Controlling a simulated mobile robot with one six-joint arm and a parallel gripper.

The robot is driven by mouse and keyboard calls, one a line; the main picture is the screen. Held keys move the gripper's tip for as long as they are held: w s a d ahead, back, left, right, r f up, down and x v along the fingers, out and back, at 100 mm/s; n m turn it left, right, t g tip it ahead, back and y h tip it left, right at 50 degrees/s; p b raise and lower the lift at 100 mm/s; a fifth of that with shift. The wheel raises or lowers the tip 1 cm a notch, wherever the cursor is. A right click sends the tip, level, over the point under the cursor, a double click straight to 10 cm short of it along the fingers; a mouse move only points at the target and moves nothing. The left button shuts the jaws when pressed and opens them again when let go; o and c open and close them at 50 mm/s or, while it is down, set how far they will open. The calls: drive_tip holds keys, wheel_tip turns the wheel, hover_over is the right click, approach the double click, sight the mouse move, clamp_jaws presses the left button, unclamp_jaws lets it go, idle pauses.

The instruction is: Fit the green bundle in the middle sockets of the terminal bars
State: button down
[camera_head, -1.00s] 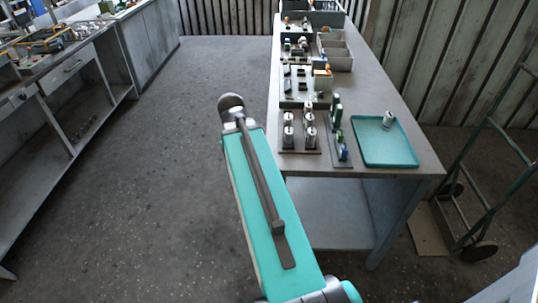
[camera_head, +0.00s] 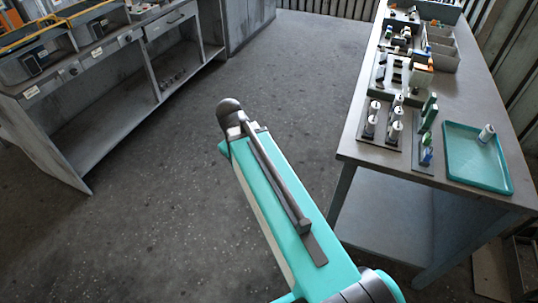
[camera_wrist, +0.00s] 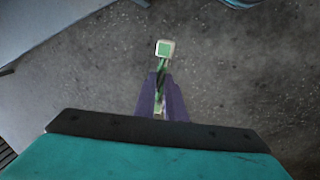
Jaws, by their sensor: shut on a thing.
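In the wrist view the green bundle (camera_wrist: 163,49) shows a pale square end with a green face and a twisted green length running back between the jaws. My gripper (camera_wrist: 161,84) has purple fingers shut on that twisted length. The square end sticks out beyond the fingertips, with the grey floor below it. Part of the bundle is hidden between the fingers. In the head view my teal arm reaches out over the floor, and neither gripper nor bundle can be made out there. I cannot pick out the terminal bars with certainty in either view.
A table (camera_head: 349,150) at right holds silver cylinders on a dark base (camera_head: 379,137), green and blue parts, a teal tray (camera_head: 478,186) with a white cylinder, and grey bins (camera_head: 440,50). A workbench (camera_head: 95,58) with yellow-edged units stands at left. The floor between is clear.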

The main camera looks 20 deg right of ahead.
drive_tip(key=shift+w+a+f+m+g, duration=0.1)
drive_tip(key=shift+w+a+f+m, duration=0.1)
drive_tip(key=shift+a+f+m, duration=0.5)
drive_tip(key=shift+w+a+f+m+g, duration=0.15)
drive_tip(key=shift+a+m, duration=0.2)
drive_tip(key=shift+a, duration=0.75)
drive_tip(key=shift+w+a+f+m+g, duration=0.1)
drive_tip(key=shift+w+a+f+m, duration=0.15)
drive_tip(key=shift+a+m, duration=0.5)
drive_tip(key=shift+s+a+f, duration=0.1)
drive_tip(key=shift+s, duration=0.05)
